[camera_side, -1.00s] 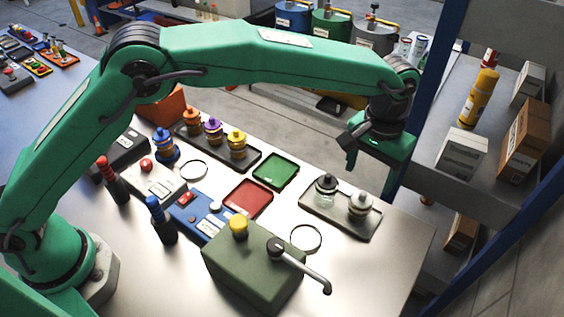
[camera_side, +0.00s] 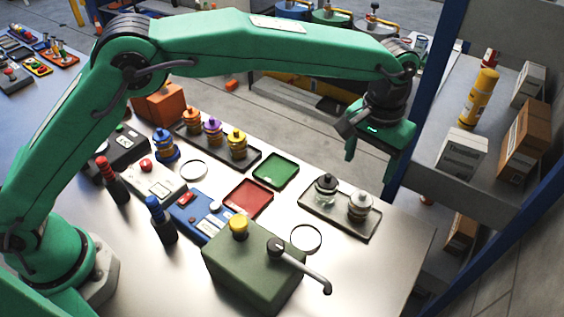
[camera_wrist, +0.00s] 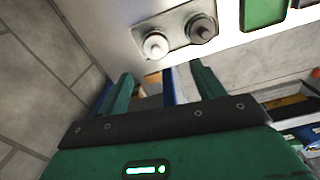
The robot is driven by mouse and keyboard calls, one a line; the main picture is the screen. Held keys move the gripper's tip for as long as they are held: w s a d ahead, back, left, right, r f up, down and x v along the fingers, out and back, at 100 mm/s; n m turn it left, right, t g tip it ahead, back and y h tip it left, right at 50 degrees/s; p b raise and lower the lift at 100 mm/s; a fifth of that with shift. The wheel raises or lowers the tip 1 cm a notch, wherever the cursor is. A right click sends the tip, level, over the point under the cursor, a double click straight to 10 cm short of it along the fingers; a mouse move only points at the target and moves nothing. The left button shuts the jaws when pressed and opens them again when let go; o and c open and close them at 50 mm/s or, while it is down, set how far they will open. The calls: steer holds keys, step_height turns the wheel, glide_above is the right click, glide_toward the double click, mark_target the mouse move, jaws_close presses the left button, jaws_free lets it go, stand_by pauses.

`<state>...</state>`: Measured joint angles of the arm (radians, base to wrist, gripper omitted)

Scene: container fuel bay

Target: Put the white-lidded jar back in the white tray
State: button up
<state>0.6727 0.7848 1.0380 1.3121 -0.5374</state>
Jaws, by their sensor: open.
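The white-lidded jar (camera_side: 360,206) stands upright in the right end of a pale grey tray (camera_side: 322,213), which I take for the white tray. A dark-lidded clear jar (camera_side: 326,190) stands to its left in the same tray. In the wrist view the white-lidded jar (camera_wrist: 155,45) and dark-lidded jar (camera_wrist: 203,29) sit side by side in the tray (camera_wrist: 177,27). My gripper (camera_side: 372,160) is open and empty, raised behind the tray near the table's far edge, apart from both jars. In the wrist view its two fingers (camera_wrist: 160,80) hold nothing.
Green (camera_side: 276,170) and red (camera_side: 248,198) trays lie left of the jars. A dark tray (camera_side: 247,161) holds purple, yellow and orange containers. A dark green box with a lever (camera_side: 253,266) stands in front. A shelf (camera_side: 432,175) rises close to the right of my gripper.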

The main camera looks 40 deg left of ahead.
steer(key=s+a+r+t, duration=0.1)
steer(key=s+a+r, duration=0.1)
steer(key=a+r, duration=0.45)
steer(key=s+a+r+t+h, duration=0.1)
steer(key=s+a+r, duration=0.15)
steer(key=a, duration=0.65)
steer(key=s+a+r+t, duration=0.1)
steer(key=s+a+r, duration=0.1)
steer(key=a+r, duration=0.45)
steer(key=s+a+f+t, duration=0.1)
steer(key=s+a+f, duration=0.2)
steer(key=s+a, duration=0.4)
steer(key=s+a+f+n+t+y, duration=0.1)
steer(key=s+a+f, duration=0.1)
steer(key=s+a, duration=0.6)
steer(key=shift+s+a+f+n+t, duration=0.15)
steer(key=shift+s+f+n+t, duration=0.2)
steer(key=shift+s, duration=1.1)
